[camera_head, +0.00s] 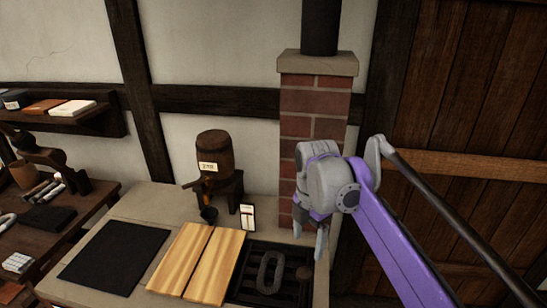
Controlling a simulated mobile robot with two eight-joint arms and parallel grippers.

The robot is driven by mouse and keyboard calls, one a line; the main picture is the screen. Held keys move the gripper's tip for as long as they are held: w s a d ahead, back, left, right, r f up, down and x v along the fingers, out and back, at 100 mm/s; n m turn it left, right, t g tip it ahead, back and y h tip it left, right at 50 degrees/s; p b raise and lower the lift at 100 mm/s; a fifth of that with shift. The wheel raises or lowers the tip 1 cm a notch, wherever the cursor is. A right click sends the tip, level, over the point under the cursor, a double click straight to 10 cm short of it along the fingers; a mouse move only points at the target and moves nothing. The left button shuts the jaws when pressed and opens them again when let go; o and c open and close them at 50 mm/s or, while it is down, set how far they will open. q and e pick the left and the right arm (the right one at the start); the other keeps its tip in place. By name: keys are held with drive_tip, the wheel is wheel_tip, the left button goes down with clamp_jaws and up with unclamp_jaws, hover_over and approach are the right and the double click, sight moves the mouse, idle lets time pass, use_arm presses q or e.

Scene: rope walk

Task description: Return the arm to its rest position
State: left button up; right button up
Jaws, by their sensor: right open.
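My right arm comes in from the right edge, with purple and grey links. Its gripper (310,232) points down in front of the brick chimney, above the right end of the stone counter. Its fingers are apart and I see nothing between them. The wrist hides part of the chimney behind it. My left gripper does not show.
The stone counter (130,206) bears a dark mat (114,257), two wooden boards (198,262), a small barrel (215,158) on a stand, a white card (247,218) and a black grate (275,285) with a grey ring-shaped piece (270,272). The brick chimney (312,105) stands behind.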

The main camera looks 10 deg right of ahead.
drive_tip(key=s+d+f+m+t, duration=0.2)
drive_tip(key=s+f+m, duration=0.6)
drive_tip(key=s+m, duration=0.2)
drive_tip(key=s+d+f+m+t, duration=0.2)
drive_tip(key=s+f+m, duration=0.6)
drive_tip(key=m, duration=0.5)
drive_tip(key=shift+s+d+f+m+t, duration=0.15)
drive_tip(key=shift+s+f+m+t, duration=0.2)
drive_tip(key=shift+s+t, duration=0.6)
drive_tip(key=shift+s, duration=0.15)
